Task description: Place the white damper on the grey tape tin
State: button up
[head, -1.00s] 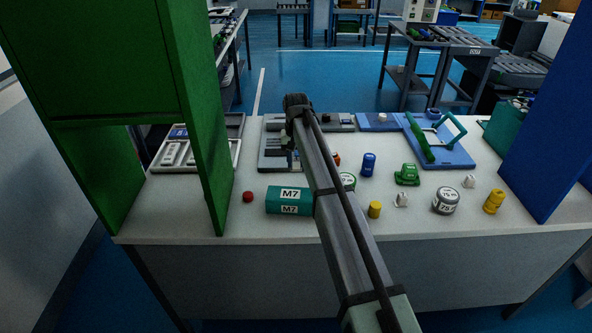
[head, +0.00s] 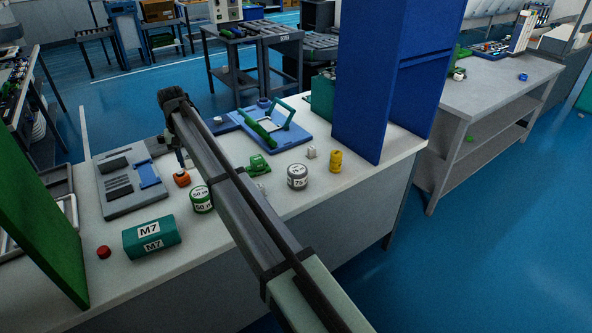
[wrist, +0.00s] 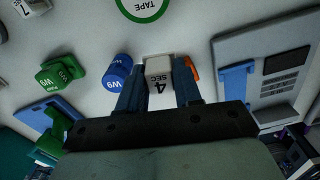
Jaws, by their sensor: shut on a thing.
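My gripper (wrist: 159,78) is shut on a white damper (wrist: 159,69) marked "4 SEC", held between its blue fingers. In the head view my gripper (head: 182,158) is at the right side of a grey tray, mostly behind my arm, and the held damper cannot be made out there. The grey tape tin (head: 298,177), marked "75", stands upright on the bench to the right of my arm, well apart from the gripper. Its lid looks bare. I cannot tell how high the damper is above the bench.
A green-rimmed tape tin (head: 202,199) and an orange part (head: 182,178) are near the gripper. A blue cylinder (wrist: 117,70) stands beside the held damper. A green part (head: 259,164), another white damper (head: 310,152) and a yellow cylinder (head: 335,161) surround the grey tin. A blue panel (head: 376,85) rises behind.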

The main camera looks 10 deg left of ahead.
jog(key=w+d+r+m, duration=0.1)
jog(key=w+d+r, duration=0.1)
jog(key=w+d, duration=0.55)
jog(key=w+d+r+m, duration=0.15)
jog(key=w+d, duration=0.35)
jog(key=d, duration=0.6)
jog(key=r+n, duration=0.2)
jog(key=n, duration=0.3)
send_over(297, 169)
jog(key=shift+m, duration=0.25)
jog(key=shift+d+f, duration=0.1)
jog(key=shift+f, duration=5)
jog(key=shift+f, duration=0.1)
jog(key=o, duration=1)
